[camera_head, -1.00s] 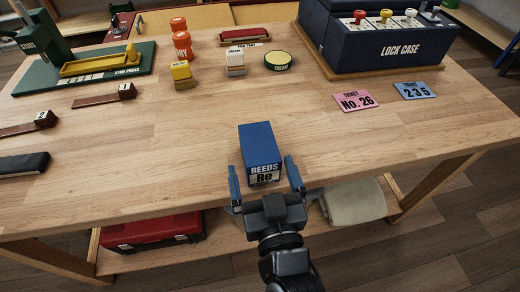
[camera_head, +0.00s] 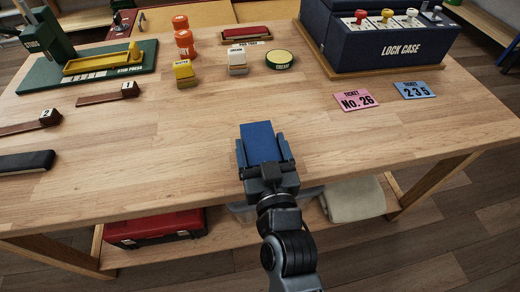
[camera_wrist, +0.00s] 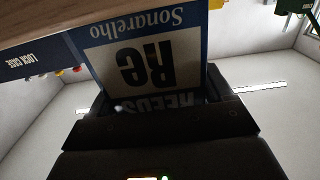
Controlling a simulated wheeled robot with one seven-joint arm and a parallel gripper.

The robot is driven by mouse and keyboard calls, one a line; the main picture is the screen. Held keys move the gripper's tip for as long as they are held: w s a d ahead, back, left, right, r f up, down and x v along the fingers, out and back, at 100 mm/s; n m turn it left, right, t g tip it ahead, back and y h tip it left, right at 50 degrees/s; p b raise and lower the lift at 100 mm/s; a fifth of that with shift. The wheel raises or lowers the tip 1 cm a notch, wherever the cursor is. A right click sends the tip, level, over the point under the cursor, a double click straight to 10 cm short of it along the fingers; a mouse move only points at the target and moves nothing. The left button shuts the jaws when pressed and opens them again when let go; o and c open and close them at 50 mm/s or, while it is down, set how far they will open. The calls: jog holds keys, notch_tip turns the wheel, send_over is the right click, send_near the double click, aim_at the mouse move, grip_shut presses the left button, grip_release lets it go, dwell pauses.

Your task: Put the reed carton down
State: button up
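The reed carton (camera_head: 262,141) is a blue box near the table's front edge in the head view. Its top shows, and my gripper hides its front. In the wrist view the carton (camera_wrist: 145,62) fills the middle, its white "Re" label upside down. My gripper (camera_head: 263,150) reaches it from the front, one finger along each side. The fingers look closed against its sides. The carton appears to rest on the wooden table (camera_head: 190,140); its underside is hidden.
Pink ticket (camera_head: 356,100) and blue ticket (camera_head: 414,90) lie to the right, before the lock case (camera_head: 390,45). Stamps, a green tin (camera_head: 279,60) and an orange stack (camera_head: 185,43) stand behind. Wood around the carton is clear. A red case (camera_head: 155,228) sits below.

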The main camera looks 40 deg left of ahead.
jog(key=c, duration=0.9)
jog(key=shift+c, duration=0.2)
jog(key=shift+r, duration=0.2)
